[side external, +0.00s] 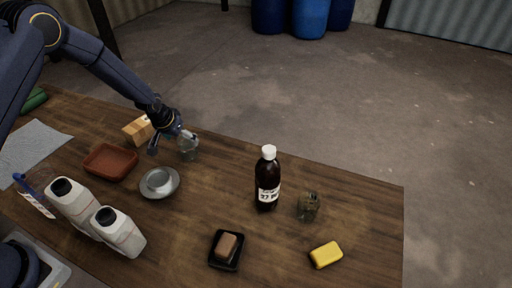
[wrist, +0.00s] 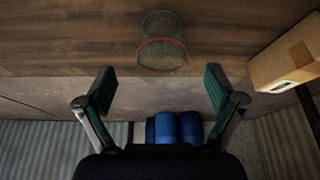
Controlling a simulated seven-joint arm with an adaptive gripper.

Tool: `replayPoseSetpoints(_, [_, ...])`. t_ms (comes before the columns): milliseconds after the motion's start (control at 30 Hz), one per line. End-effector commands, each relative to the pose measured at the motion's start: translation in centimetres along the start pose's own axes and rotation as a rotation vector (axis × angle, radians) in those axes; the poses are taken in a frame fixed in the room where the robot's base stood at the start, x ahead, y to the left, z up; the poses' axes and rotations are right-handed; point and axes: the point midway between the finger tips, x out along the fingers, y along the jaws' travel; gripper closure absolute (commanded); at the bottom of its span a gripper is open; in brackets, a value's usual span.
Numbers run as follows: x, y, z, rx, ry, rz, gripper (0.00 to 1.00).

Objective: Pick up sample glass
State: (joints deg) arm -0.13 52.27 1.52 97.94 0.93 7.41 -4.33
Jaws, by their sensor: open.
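A clear sample glass with a red line around it (wrist: 162,45) stands on the wooden table, ahead of my gripper in the wrist view. In the side view the glass (side external: 189,149) is at the far edge of the table, close beside my gripper (side external: 169,142). My gripper (wrist: 158,88) is open, its two green-padded fingers spread wide with nothing between them. The glass lies beyond the fingertips, roughly centred between them. In the side view a finger partly overlaps the glass, and I cannot tell whether they touch.
A cardboard box (side external: 138,130) stands left of my gripper; it also shows in the wrist view (wrist: 287,62). A grey bowl (side external: 160,182) and a brown tray (side external: 110,161) are nearer. A dark bottle (side external: 268,180), another glass jar (side external: 308,206) and a yellow sponge (side external: 326,254) stand right.

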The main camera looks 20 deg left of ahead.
Motion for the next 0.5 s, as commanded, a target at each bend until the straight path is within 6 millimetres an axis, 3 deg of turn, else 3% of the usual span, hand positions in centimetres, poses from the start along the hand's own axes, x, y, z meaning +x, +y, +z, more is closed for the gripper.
replayPoseSetpoints(267, [2.6, -0.1, -0.1, -0.001, 0.001, 0.000, 0.07])
replayPoseSetpoints(500, [6.3, -0.3, -0.6, 0.000, -0.001, 0.001, 0.07])
